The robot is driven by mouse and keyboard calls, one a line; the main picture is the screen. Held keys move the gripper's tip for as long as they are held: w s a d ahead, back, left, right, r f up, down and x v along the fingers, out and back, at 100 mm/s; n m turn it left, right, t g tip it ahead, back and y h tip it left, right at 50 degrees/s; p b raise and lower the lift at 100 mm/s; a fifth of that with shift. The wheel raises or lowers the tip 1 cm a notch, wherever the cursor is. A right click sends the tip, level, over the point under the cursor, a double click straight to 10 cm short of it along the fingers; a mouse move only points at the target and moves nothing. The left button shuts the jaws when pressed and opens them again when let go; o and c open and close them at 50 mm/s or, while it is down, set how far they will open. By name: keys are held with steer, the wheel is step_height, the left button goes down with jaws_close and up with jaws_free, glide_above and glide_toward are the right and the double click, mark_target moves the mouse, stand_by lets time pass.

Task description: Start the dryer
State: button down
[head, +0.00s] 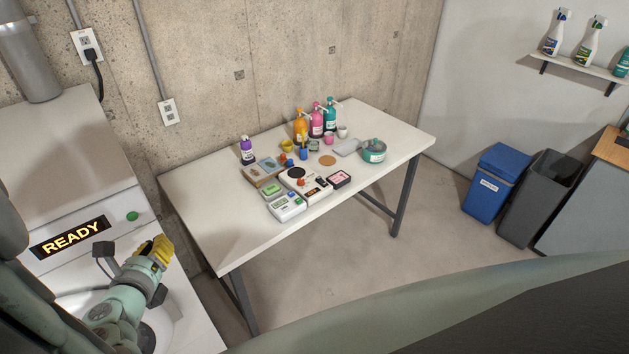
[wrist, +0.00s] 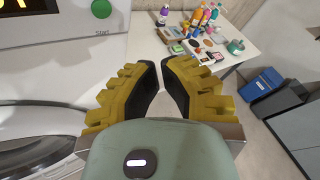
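The white dryer (head: 45,205) stands at the left in the head view, with a display (head: 68,238) that reads "READY". A round green button (head: 132,216) is right of the display. In the wrist view the green button (wrist: 101,9) is at the top left, with "START" printed below it. The round dryer door (wrist: 35,140) shows at the lower left there. My gripper (head: 158,248) has yellow fingers and is in front of the dryer, below the button. In the wrist view my gripper (wrist: 163,75) has its fingertips close together with a narrow gap, and nothing between them.
A white table (head: 240,225) with several bottles and small boxed items stands right of the dryer. A blue bin (head: 495,182) and a dark bin (head: 540,200) are farther right. A wall shelf (head: 585,67) holds spray bottles. Open floor lies before the table.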

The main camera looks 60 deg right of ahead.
mark_target(133, 217)
steer(key=shift+w+d+b, duration=0.15)
steer(key=shift+w+d, duration=0.2)
steer(key=shift+w, duration=0.85)
steer(key=shift+w+d+b, duration=0.1)
steer(key=shift+w+d, duration=0.3)
steer(key=shift+w, duration=0.8)
steer(key=shift+w+d+b, duration=0.15)
steer(key=shift+w+d, duration=0.2)
steer(key=shift+w, duration=0.85)
steer(key=shift+w, duration=0.1)
steer(key=shift+w+d, duration=0.1)
steer(key=shift+w, duration=0.25)
